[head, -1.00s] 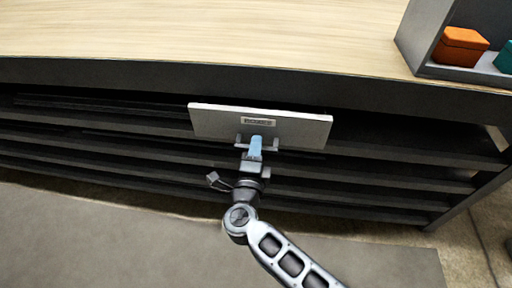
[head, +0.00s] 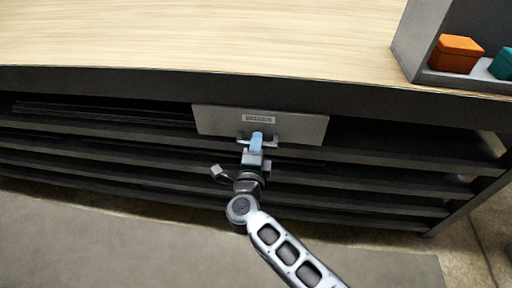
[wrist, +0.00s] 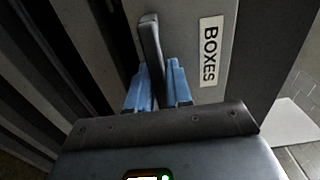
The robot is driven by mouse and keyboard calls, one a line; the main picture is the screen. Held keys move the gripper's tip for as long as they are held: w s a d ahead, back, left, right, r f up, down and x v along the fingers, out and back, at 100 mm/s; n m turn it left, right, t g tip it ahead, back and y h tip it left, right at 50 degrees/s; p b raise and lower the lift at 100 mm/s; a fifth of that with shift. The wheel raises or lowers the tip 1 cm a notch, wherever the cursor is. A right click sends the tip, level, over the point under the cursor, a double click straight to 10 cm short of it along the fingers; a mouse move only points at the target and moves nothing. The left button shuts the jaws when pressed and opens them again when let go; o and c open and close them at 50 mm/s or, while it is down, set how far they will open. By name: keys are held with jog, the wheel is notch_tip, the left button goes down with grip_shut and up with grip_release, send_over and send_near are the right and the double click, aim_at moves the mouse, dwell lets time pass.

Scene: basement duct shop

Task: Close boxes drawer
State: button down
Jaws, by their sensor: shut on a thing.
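The boxes drawer has a grey front panel (head: 215,121) under the workbench top, just below its dark front edge. Its BOXES label (head: 258,118) reads clearly in the wrist view (wrist: 210,50). The drawer's bar handle (wrist: 150,40) runs between my gripper's blue fingers. My gripper (head: 257,141) is shut on the handle from the front, and its fingers sit on either side of the bar in the wrist view (wrist: 157,88). The panel's top rim is tucked against the bench edge, and the drawer's inside is hidden.
The wooden worktop (head: 200,35) spans the back. Dark open shelves (head: 80,140) lie below and beside the drawer. A grey cubby (head: 422,45) with an orange box (head: 455,54) and a teal box (head: 503,64) stands at the right. The floor in front is clear.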

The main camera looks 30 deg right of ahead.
jog(key=c, duration=1.1)
grip_release()
jog(key=shift+w+d, duration=0.15)
jog(key=shift+p+v, duration=0.75)
jog(key=shift+v, duration=3.15)
